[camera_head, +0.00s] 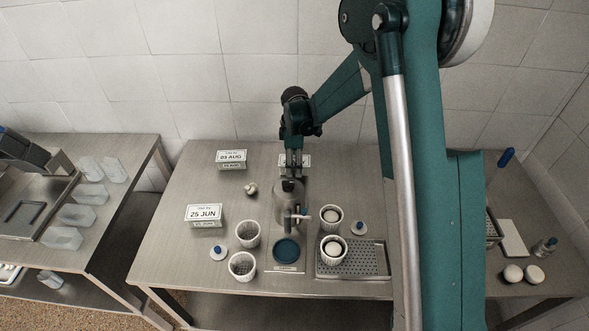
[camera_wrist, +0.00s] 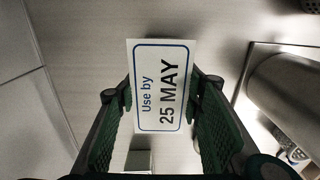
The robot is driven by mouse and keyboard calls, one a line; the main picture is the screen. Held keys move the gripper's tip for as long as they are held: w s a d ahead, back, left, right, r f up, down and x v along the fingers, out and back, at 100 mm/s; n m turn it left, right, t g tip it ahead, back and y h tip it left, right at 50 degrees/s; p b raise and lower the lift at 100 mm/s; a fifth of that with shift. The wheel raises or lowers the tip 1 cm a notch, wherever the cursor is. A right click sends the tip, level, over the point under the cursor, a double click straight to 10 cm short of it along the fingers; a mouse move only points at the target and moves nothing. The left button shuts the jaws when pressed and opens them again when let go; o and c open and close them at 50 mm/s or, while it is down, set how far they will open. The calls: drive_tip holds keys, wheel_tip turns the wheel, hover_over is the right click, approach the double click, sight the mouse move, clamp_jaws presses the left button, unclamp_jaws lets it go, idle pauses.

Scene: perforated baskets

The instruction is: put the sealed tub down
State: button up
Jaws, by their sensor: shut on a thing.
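My gripper (camera_head: 292,172) is at the back middle of the table. In the wrist view, its two green fingers (camera_wrist: 160,98) are shut on a tub with a white, blue-framed label reading "Use by 25 MAY" (camera_wrist: 158,85). In the head view, a white label edge (camera_head: 303,160) shows just behind the fingers, and most of the tub is hidden. I cannot tell whether the tub touches the table. Two other labelled tubs stand on the table, one reading "23 AUG" (camera_head: 231,160) and one "25 JUN" (camera_head: 205,215).
A steel cylinder with a tap (camera_head: 287,200) stands just in front of my gripper. White perforated baskets (camera_head: 242,267), a blue round disc (camera_head: 287,251) and a perforated drip tray (camera_head: 352,273) are nearer the front. The table (camera_head: 175,240) is bare along its left side.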

sight(294, 161)
drive_tip(key=shift+f, duration=1)
drive_tip(key=shift+f, duration=0.2)
drive_tip(key=o, duration=1)
drive_tip(key=shift+o, duration=0.2)
drive_tip(key=shift+r, duration=0.2)
wheel_tip(294, 161, up, 12)
